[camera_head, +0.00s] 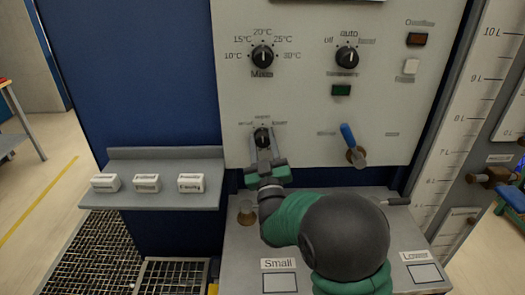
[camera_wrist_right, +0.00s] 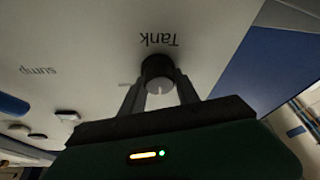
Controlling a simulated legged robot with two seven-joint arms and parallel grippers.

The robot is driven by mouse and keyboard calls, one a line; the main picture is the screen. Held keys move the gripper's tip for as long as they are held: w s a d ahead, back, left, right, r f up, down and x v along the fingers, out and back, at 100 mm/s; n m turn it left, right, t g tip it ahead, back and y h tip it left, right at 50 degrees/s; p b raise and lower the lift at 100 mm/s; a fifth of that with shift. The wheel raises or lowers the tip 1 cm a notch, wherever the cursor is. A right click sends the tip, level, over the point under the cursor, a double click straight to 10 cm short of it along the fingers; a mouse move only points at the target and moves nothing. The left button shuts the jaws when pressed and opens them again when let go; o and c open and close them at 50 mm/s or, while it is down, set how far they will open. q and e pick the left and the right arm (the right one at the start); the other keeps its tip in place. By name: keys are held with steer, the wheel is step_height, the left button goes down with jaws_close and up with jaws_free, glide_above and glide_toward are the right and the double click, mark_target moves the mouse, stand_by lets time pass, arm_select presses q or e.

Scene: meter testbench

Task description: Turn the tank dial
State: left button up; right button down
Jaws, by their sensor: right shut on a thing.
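The tank dial (camera_head: 262,136) is a small black knob low on the left of the white panel. In the right wrist view the dial (camera_wrist_right: 158,72) sits by the label "Tank", which appears upside down. My right gripper (camera_head: 264,148) reaches up to the panel with its two fingers on either side of the dial. In the wrist view the fingers of the right gripper (camera_wrist_right: 160,90) are shut on the dial. The gripper body hides part of the dial's surroundings below. My left gripper is not in view.
Two black dials (camera_head: 262,57) (camera_head: 347,58) sit higher on the panel. A blue-handled lever (camera_head: 350,138) sticks out right of the gripper. A grey shelf (camera_head: 130,200) with three white blocks stands at the left. A console (camera_head: 240,270) with labelled pads lies below.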

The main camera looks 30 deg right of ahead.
steer(key=shift+f+m+b, duration=0.35)
steer(key=shift+m, duration=0.25)
steer(key=shift+g+h, duration=0.3)
steer(key=c, duration=1.2)
jaws_free()
steer(key=shift+c, duration=0.2)
steer(key=o, duration=0.3)
steer(key=shift+w+r, duration=0.1)
steer(key=shift+w, duration=0.1)
steer(key=shift+o, duration=0.2)
steer(key=shift+s+r, duration=0.1)
